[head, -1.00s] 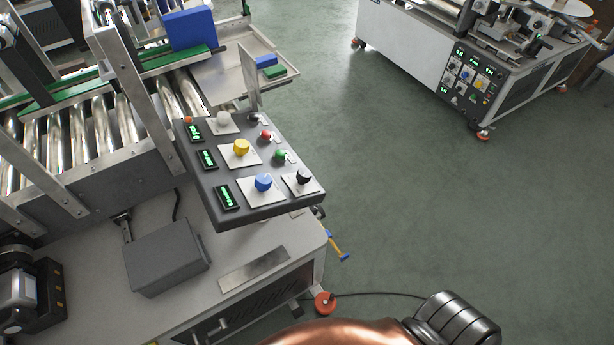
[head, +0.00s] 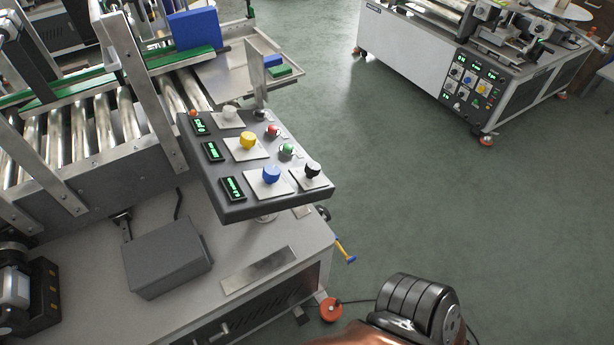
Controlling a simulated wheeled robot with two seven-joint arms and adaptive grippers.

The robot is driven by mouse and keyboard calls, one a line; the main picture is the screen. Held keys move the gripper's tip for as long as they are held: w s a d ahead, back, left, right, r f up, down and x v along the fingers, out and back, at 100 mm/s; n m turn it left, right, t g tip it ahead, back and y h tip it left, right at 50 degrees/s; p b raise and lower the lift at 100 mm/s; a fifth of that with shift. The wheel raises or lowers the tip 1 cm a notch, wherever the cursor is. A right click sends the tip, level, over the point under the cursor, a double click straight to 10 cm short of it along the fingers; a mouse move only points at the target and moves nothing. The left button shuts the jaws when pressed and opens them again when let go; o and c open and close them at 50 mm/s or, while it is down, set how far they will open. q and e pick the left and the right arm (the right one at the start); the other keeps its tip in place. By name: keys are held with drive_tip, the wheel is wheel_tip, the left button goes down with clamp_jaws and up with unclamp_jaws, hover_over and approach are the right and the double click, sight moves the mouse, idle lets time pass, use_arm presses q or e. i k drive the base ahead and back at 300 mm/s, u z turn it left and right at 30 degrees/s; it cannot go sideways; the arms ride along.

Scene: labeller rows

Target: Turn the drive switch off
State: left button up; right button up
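The dark control panel (head: 207,180) stands on the machine left of centre. It carries a white knob (head: 230,113), a yellow knob (head: 248,141), a blue knob (head: 271,174) and a black knob (head: 312,170) on pale plates. A red button (head: 273,130) and a green button (head: 287,149) sit along its right side. The labels are too small to read, so I cannot tell which control is the drive switch or how it is set. Neither of my grippers shows; only a copper and black part of my arm is at the bottom edge.
Green-lit displays (head: 233,189) line the panel's left side. A metal roller conveyor (head: 80,135) and upright posts stand behind it. A grey box (head: 167,257) sits on the machine deck. Open green floor (head: 440,200) lies to the right, with a second machine (head: 410,55) beyond.

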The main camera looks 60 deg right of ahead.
sight(312, 169)
drive_tip(key=k, duration=0.55)
drive_tip(key=z, duration=0.8)
drive_tip(key=i, duration=0.5)
drive_tip(key=z, duration=0.1)
